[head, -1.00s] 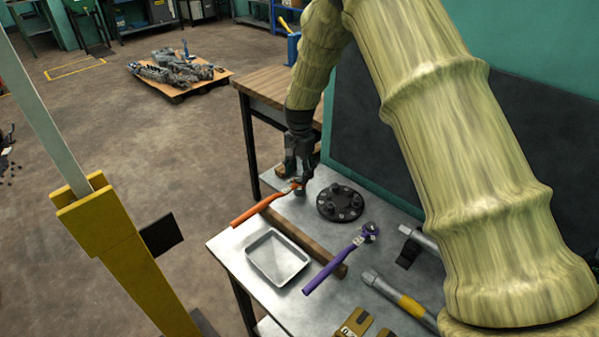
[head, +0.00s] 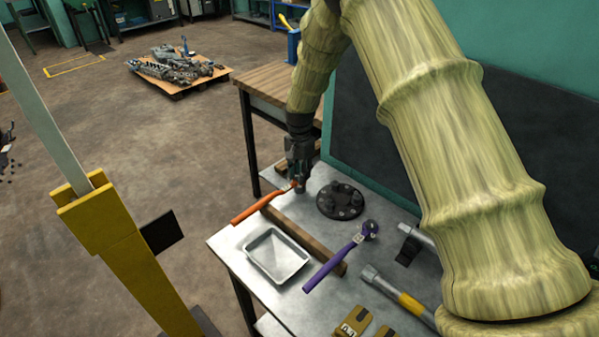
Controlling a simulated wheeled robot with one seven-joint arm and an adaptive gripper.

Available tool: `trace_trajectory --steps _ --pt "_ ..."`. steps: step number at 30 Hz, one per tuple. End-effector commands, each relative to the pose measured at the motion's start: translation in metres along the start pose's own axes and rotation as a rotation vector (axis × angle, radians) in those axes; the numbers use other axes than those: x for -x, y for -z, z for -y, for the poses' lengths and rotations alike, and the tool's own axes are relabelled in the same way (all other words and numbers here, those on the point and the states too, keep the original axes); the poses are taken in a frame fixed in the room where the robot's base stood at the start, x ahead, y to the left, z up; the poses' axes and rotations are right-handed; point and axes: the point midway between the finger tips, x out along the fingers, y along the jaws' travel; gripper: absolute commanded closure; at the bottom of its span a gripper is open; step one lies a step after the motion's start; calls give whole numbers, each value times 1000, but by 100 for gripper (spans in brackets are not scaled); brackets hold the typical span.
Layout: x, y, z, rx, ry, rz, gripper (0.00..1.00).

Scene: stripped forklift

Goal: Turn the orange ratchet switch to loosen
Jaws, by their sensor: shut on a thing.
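The orange ratchet (head: 260,206) lies at the far left of the metal table, its handle pointing left past the table's edge. My gripper (head: 298,184) points down over the ratchet's head end and is shut there on the ratchet. The fingers hide most of the head, so the switch itself cannot be made out. A purple ratchet (head: 334,267) lies nearer, its handle toward the front and its head (head: 369,229) toward the back.
A wooden strip (head: 300,237) runs under the ratchets. A metal tray (head: 276,256), a dark round hub with studs (head: 340,200), a yellow-banded bar (head: 400,297) and yellow blocks (head: 361,326) are on the table (head: 222,244). A yellow post (head: 125,255) stands left.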

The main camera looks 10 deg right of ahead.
Motion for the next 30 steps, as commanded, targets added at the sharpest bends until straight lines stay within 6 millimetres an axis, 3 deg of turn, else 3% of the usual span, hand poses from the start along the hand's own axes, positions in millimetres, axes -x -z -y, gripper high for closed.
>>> trace_trajectory --steps 8,19,30 --pt "1 0 0 83 1 0 96" --pt "1 0 1 353 1 -1 96" --pt "1 0 1 357 0 -1 96"
